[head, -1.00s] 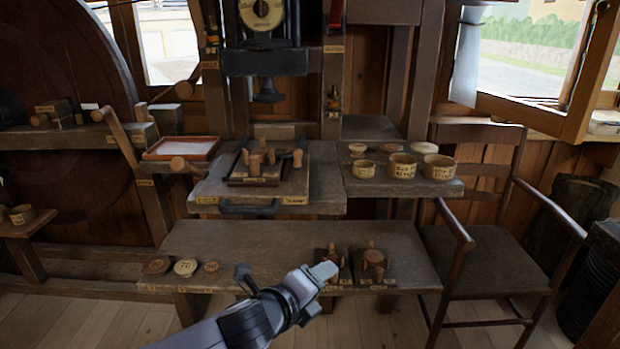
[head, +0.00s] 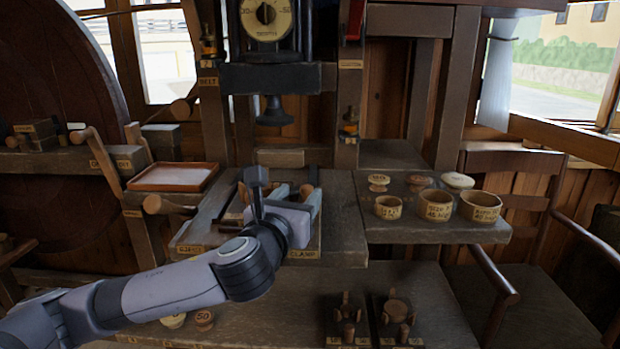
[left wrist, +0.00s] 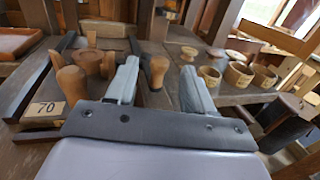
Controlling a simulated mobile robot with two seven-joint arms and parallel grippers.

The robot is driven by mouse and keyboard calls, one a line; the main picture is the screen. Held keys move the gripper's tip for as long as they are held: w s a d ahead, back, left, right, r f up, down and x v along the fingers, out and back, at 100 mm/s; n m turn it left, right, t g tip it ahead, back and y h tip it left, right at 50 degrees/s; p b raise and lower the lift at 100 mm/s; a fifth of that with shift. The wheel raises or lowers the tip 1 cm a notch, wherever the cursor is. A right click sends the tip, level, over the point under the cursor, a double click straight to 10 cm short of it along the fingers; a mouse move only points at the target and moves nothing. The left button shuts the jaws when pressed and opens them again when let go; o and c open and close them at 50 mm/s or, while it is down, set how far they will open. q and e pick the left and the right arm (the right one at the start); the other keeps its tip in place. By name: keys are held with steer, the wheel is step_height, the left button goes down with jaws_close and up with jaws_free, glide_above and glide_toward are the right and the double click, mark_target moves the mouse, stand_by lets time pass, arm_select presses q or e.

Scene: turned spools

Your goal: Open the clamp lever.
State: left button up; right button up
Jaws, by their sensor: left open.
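The clamp lever, a short wooden handle (head: 306,190), stands at the right of the work plate above a "CLAMP" label (head: 303,254), partly hidden by my gripper. In the left wrist view a rounded wooden peg (left wrist: 157,70), apparently this handle, stands between the two fingers. My left gripper (head: 284,185) is over the front right of the plate. Its grey fingers are spread, one on each side of the peg in the left wrist view (left wrist: 159,92). I cannot tell whether either finger touches it. My right gripper is not in view.
Other wooden pegs (left wrist: 72,85) stand close left of the fingers, behind a "70" label (left wrist: 45,108). A dark press head (head: 275,112) hangs above the plate. Labelled wooden cups (head: 436,206) stand on the right shelf. A shallow tray (head: 172,187) lies at left.

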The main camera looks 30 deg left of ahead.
mark_target(309, 184)
arm_select(q)
steer(key=shift+x, duration=3.5)
jaws_close()
